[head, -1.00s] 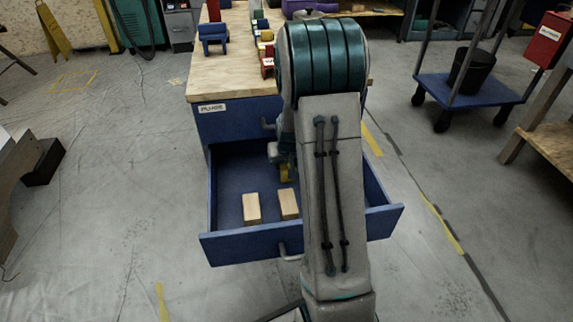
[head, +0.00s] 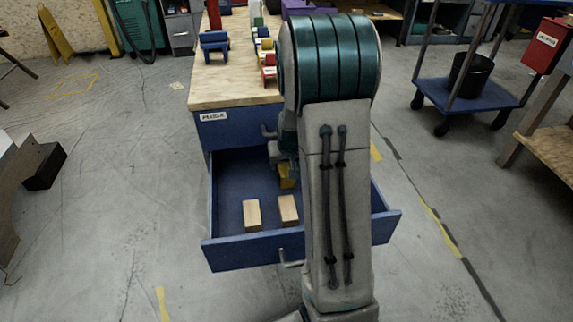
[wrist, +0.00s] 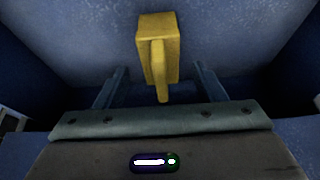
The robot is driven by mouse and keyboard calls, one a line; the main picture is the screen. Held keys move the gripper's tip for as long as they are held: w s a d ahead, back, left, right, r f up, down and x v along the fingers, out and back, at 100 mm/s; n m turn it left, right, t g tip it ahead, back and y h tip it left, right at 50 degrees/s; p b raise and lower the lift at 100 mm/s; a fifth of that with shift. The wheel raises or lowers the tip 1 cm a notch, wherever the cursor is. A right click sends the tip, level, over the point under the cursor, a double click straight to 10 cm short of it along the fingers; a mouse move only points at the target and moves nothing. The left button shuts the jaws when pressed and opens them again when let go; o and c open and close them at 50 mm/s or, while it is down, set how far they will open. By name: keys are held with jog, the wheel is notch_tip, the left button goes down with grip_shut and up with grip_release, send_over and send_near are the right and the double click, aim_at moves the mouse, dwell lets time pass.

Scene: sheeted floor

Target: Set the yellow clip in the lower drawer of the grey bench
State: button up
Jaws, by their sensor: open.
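The yellow clip (wrist: 158,50) is a block with a thin tab, seen in the wrist view against the blue drawer floor. In the head view the clip (head: 287,177) shows at the back of the open lower drawer (head: 225,255), partly hidden by my arm. My gripper (wrist: 161,84) is open, with one finger on each side of the clip's tab and the block beyond the fingertips. I cannot tell whether the fingers touch it. The bench (head: 230,95) looks blue with a wooden top, not grey.
Two wooden blocks, left (head: 252,215) and right (head: 288,210), lie near the drawer's front. The upper drawer (head: 232,130) is shut above. Several coloured items stand on the bench top. A blue cart (head: 475,92) stands right; the floor left of the drawer is clear.

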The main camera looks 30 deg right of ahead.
jog(key=d+p+v, duration=0.1)
jog(key=p+v, duration=0.1)
jog(key=v, duration=0.5)
jog(key=s+a+r+n+g, duration=0.1)
jog(key=s+a+r, duration=0.1)
jog(key=s+a, duration=0.3)
jog(key=s+a+r+n+g, duration=0.1)
jog(key=s+a+r, duration=0.2)
jog(key=s, duration=0.6)
jog(key=s+a+r+n+g+y, duration=0.1)
jog(key=s+a+r, duration=0.1)
jog(key=s+a, duration=0.5)
jog(key=shift+a+r, duration=0.4)
jog(key=shift+a, duration=0.1)
jog(key=shift+w, duration=0.1)
